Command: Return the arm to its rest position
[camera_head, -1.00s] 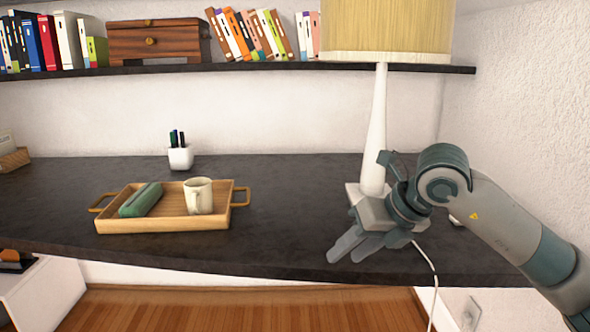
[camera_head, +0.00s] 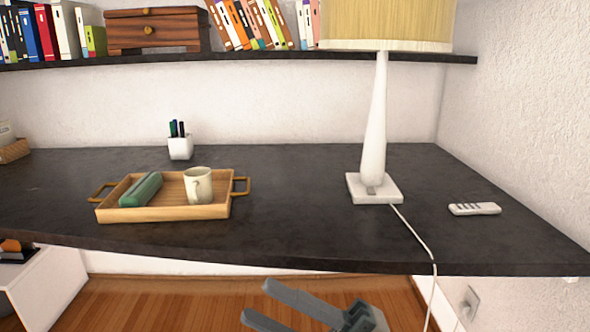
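My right gripper (camera_head: 257,302) is at the bottom of the head view, in front of and below the desk's front edge. Its two grey fingers point left and are spread apart, with nothing between them. The rest of my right arm is cut off by the lower edge of the picture. My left gripper is not in view.
The dark desk (camera_head: 300,232) holds a wooden tray (camera_head: 170,213) with a mug (camera_head: 198,185) and a green case (camera_head: 141,189). A pen cup (camera_head: 180,148), a lamp (camera_head: 374,130) and a white remote (camera_head: 475,209) stand apart. The lamp's cord (camera_head: 415,232) hangs over the front edge.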

